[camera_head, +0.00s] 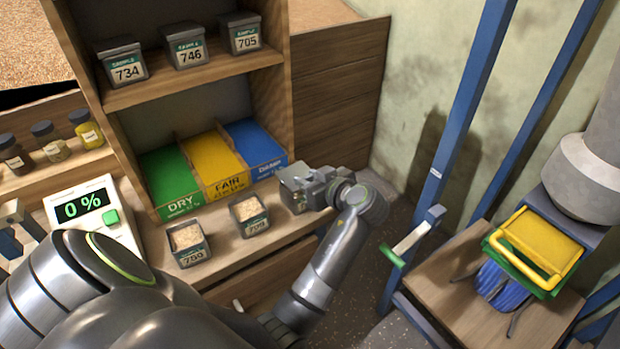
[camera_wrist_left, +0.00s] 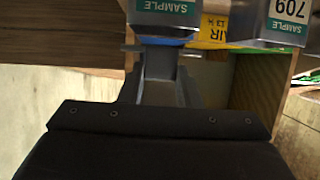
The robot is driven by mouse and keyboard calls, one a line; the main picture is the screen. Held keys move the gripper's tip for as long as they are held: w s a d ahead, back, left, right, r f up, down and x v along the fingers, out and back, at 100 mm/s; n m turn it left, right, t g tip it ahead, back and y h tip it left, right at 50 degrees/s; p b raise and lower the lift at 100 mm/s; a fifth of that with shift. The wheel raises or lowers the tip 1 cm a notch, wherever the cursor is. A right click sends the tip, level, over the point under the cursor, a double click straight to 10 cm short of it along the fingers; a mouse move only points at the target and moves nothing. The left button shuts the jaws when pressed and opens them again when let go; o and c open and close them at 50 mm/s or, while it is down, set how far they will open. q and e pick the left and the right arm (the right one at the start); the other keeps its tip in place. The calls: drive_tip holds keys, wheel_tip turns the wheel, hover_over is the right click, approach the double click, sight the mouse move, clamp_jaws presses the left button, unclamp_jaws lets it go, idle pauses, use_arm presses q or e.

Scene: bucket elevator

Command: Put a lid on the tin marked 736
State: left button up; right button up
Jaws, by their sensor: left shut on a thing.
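My left gripper (camera_head: 298,186) is at the right end of the counter, shut on a grey sample tin (camera_wrist_left: 166,12). The tin's green SAMPLE label shows in the left wrist view between the fingers (camera_wrist_left: 160,55); its number is out of the picture. Open tins with pale grain stand on the counter: one marked 709 (camera_head: 249,214), beside the held tin, and another (camera_head: 189,243) whose number is hard to read. No tin reading 736 is visible. No loose lid shows. My right gripper is not in view.
Closed tins 734 (camera_head: 123,64), 746 (camera_head: 186,46) and 705 (camera_head: 240,33) stand on the shelf above. Green, yellow and blue trays (camera_head: 211,163) lie behind the open tins. A meter reading 0 % (camera_head: 93,212) stands left. Blue posts and a yellow-green bucket (camera_head: 537,246) are right.

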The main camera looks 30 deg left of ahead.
use_arm(q)
drive_tip(key=shift+f, duration=0.1)
drive_tip(key=shift+f+b, duration=0.6)
drive_tip(key=shift+f, duration=0.05)
drive_tip(key=o, duration=1)
drive_tip(key=shift+c, duration=0.2)
drive_tip(key=shift+r, duration=0.15)
